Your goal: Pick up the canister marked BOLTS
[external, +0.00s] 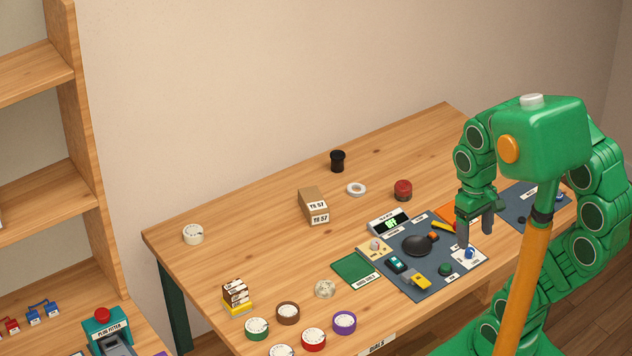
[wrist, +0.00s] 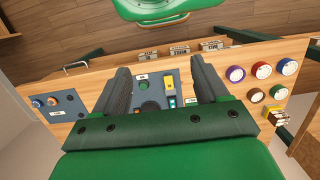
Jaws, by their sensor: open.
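I cannot read the word BOLTS on anything in these frames. A small red canister-like thing (external: 403,190) stands on the table behind the dark mat. A black cup-shaped thing (external: 337,160) stands farther back, and a white round thing (external: 193,234) is at the far left; I cannot tell which, if any, is the canister. My gripper (external: 475,238) is open above the right part of the mat, apart from the red thing. In the wrist view my gripper (wrist: 163,72) has its two dark fingers spread, with nothing seen held between them.
The dark mat (external: 440,286) holds several small parts, including a black rounded piece (external: 419,243). A cardboard box (external: 313,206) and a white ring (external: 356,189) lie behind it. Several coloured dials (external: 288,312) sit at the front left.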

